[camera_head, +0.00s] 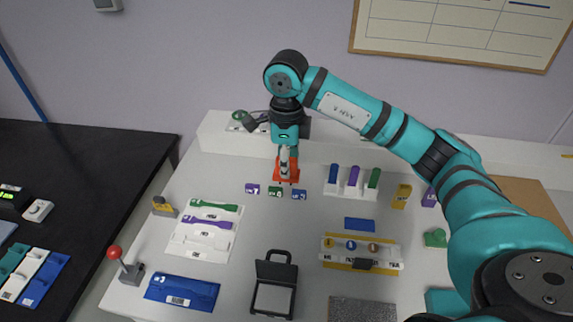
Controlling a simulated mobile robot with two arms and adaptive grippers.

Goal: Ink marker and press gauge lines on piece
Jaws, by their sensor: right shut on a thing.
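My right gripper (286,158) comes down over the back middle of the white table. It is shut on an orange-red tool (293,174), whose upper part the fingers hide; I cannot tell whether the tool touches the table. A black case (273,286), which looks like an ink pad, stands open at the front middle with a pale inside. A green dumbbell-shaped piece (216,207) and a purple one (208,221) lie on a white board (205,245) at the left. My left gripper is not in view.
A white rack (352,189) holds blue, purple and green handles right of my gripper. A yellow-and-white fixture (361,252) lies at the right, a blue tray (182,292) at front left. A red-knobbed lever (126,265) stands at the left edge. Table between board and fixture is mostly clear.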

